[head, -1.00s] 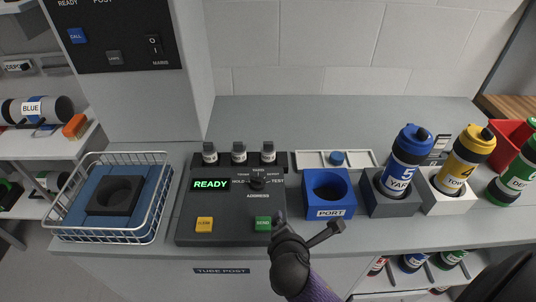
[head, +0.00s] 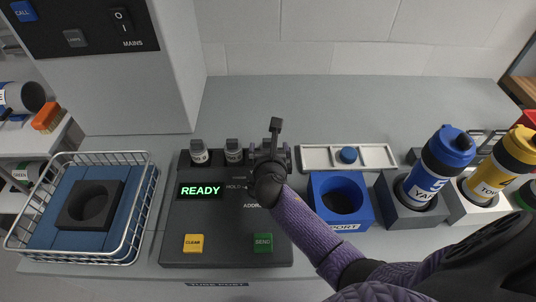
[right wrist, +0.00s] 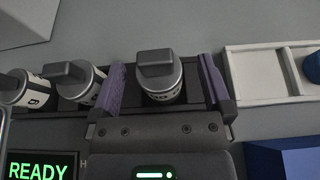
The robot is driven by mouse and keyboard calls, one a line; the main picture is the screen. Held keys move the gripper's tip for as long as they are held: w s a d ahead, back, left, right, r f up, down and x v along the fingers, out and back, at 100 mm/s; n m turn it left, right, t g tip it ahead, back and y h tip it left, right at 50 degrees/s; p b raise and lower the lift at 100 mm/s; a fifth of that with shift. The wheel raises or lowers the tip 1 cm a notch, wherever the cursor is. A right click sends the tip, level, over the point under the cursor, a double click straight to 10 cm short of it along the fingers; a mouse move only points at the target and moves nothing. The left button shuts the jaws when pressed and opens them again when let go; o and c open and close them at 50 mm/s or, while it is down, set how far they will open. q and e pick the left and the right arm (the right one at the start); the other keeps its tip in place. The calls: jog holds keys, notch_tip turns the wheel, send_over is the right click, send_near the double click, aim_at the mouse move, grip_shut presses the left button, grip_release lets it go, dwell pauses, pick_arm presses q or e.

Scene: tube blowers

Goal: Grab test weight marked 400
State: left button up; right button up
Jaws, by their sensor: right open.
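Three small cylinders with grey knobbed tops and white label bands stand in a rack at the back of the dark console. The left one (head: 199,152) and middle one (head: 234,150) show in the head view. The right one (right wrist: 158,78) shows in the right wrist view, but my gripper hides it in the head view. No marking of 400 is legible on any of them. My right gripper (head: 271,152) is open over the rack's right end. In the right wrist view its purple fingers (right wrist: 162,82) stand on either side of the right cylinder, with gaps. My left gripper is out of view.
The console (head: 220,224) has a READY display, a yellow CLEAR button and a green SEND button. A blue port block (head: 325,211) and a white tray (head: 378,156) are to the right. Canisters (head: 430,172) stand further right. A wire basket (head: 140,205) is left.

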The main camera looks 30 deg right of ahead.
aim_at(268, 147)
jog(key=b+x, duration=0.1)
jog(key=x, duration=0.2)
jog(key=shift+w, duration=0.15)
jog(key=shift+r, duration=0.1)
grip_shut()
